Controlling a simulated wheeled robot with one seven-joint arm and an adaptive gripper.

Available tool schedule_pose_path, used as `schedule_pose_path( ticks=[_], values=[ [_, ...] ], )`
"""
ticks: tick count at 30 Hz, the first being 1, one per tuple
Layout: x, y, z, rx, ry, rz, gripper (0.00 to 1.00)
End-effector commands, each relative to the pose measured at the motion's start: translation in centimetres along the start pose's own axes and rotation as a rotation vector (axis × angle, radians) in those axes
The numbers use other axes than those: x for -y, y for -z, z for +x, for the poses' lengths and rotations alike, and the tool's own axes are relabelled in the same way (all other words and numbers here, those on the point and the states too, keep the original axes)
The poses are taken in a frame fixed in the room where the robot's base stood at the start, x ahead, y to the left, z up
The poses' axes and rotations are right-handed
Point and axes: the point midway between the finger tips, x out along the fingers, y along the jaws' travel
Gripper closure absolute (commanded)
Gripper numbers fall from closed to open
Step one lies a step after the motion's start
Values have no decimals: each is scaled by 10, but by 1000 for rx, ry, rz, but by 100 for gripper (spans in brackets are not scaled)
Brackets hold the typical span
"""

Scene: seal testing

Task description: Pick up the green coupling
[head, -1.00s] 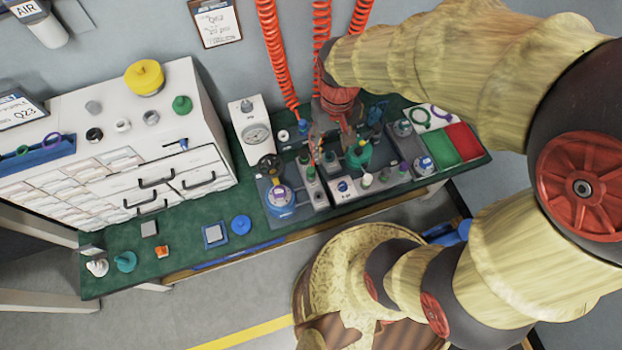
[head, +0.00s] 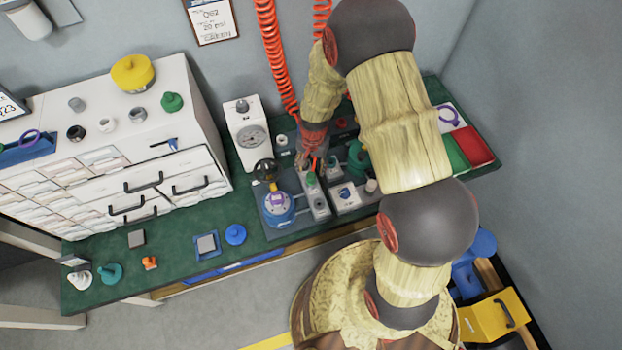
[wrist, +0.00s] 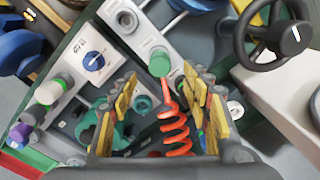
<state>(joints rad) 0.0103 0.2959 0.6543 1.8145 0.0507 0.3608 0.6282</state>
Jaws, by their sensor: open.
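The green coupling, as far as I can tell, is the small green cylinder (wrist: 160,63) on a light grey block in the wrist view. A red coil (wrist: 175,128) runs from it, or just in front of it, down between the fingers. The cylinder also shows in the head view (head: 311,180), just below my gripper (head: 312,160). My gripper (wrist: 160,88) is open, with yellow-padded fingers on both sides, and the green cylinder lies just beyond the fingertips between them. I see no contact. My arm hides part of the bench's right side.
A dark handwheel (wrist: 275,38) stands at right in the wrist view, close to the fingers. A teal-green fitting (wrist: 108,128) lies by the left finger. A white gauge box (head: 247,135) stands left of my gripper. The bench's left part has several small items and free room.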

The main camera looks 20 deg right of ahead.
Motion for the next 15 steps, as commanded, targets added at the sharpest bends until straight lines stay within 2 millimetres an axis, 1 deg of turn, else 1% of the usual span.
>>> schedule_pose_path(
  ticks=[1,3,8,15],
  values=[
    [-1,-1,8,3,-2,0,52],
    [-1,-1,16,3,-2,-2,52],
    [0,-1,26,1,-1,-3,52],
    [-1,-3,60,3,-3,-4,52]
  ],
)
